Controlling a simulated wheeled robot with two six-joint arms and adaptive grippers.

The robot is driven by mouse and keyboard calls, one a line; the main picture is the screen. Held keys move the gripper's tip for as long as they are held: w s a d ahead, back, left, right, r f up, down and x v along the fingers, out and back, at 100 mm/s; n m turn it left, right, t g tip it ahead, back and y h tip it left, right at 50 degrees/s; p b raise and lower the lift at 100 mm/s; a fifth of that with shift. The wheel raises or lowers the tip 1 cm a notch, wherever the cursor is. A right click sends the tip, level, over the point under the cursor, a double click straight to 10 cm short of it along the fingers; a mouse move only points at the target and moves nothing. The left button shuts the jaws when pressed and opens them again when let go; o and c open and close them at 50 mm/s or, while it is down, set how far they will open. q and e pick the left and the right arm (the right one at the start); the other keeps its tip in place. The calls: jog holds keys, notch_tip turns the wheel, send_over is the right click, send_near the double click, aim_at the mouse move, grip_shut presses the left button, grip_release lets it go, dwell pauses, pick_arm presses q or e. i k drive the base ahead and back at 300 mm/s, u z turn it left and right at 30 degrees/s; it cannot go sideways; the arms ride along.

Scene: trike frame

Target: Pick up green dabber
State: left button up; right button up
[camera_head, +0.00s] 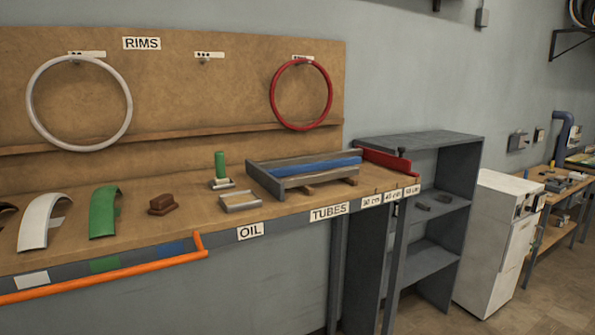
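A green dabber (220,165), an upright green cylinder, stands on a small pale stand (222,185) on the wooden workbench. It is left of the tube rack and behind a small grey metal tray (240,203). The "OIL" label (250,231) is on the bench's front edge below it. Neither of my grippers is in view.
A rack (280,185) with a blue tube (320,167) lies right of the dabber. A brown block (162,204) and curved fenders, one green (103,212), one white (42,222), stand left. An orange bar (110,277) runs along the bench front. Grey shelves (425,262) stand right.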

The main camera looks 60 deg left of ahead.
aim_at(221, 177)
jog(key=z, duration=0.1)
jog(key=i, duration=2)
jog(key=u, duration=2.9)
